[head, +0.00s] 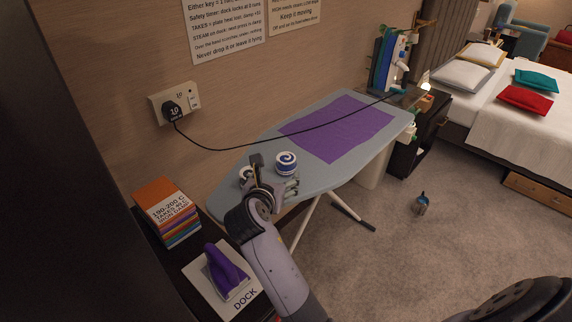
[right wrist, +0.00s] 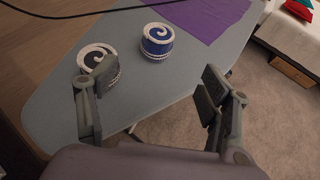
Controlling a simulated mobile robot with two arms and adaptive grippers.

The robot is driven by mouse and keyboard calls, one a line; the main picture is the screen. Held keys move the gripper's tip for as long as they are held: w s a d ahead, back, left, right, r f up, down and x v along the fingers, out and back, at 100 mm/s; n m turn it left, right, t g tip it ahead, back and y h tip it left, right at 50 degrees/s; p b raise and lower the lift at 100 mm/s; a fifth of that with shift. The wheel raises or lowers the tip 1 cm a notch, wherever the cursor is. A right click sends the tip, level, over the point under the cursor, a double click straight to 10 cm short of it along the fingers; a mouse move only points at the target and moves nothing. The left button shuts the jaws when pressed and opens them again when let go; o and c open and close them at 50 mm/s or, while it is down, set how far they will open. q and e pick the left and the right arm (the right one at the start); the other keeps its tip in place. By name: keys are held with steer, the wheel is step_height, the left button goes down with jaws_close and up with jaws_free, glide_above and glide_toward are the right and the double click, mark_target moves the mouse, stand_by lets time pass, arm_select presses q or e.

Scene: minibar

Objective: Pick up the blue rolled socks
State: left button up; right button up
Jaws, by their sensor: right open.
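The blue rolled socks (head: 287,163) with a white spiral stand on the near part of the ironing board. In the right wrist view they (right wrist: 157,40) stand beyond the gap between my fingers, apart from them. A black-and-white rolled pair (head: 245,174) sits just to their left; in the right wrist view this pair (right wrist: 95,60) is partly hidden by my left-hand finger. My right gripper (head: 275,175) is open and empty, just in front of the blue socks; its spread fingers also show in the right wrist view (right wrist: 157,83). My left gripper is not in view.
The ironing board (head: 248,148) carries a purple cloth (head: 345,130) farther back. A black cord (head: 270,143) hangs across above the board from the wall socket (head: 174,103). A purple iron (head: 226,268) and stacked books (head: 168,212) are at the left. Carpet lies open at the right.

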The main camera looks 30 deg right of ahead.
mark_target(285, 160)
steer(key=x, duration=1.1)
steer(key=shift+w+d+r+p, duration=0.15)
steer(key=shift+w+r+p, duration=0.1)
steer(key=shift+p, duration=0.05)
steer(key=shift+f+x, duration=0.15)
steer(key=shift+x, duration=1.4)
steer(key=shift+f+x, duration=0.1)
steer(key=shift+x, duration=1.4)
steer(key=shift+s, duration=0.15)
steer(key=c, duration=1.2)
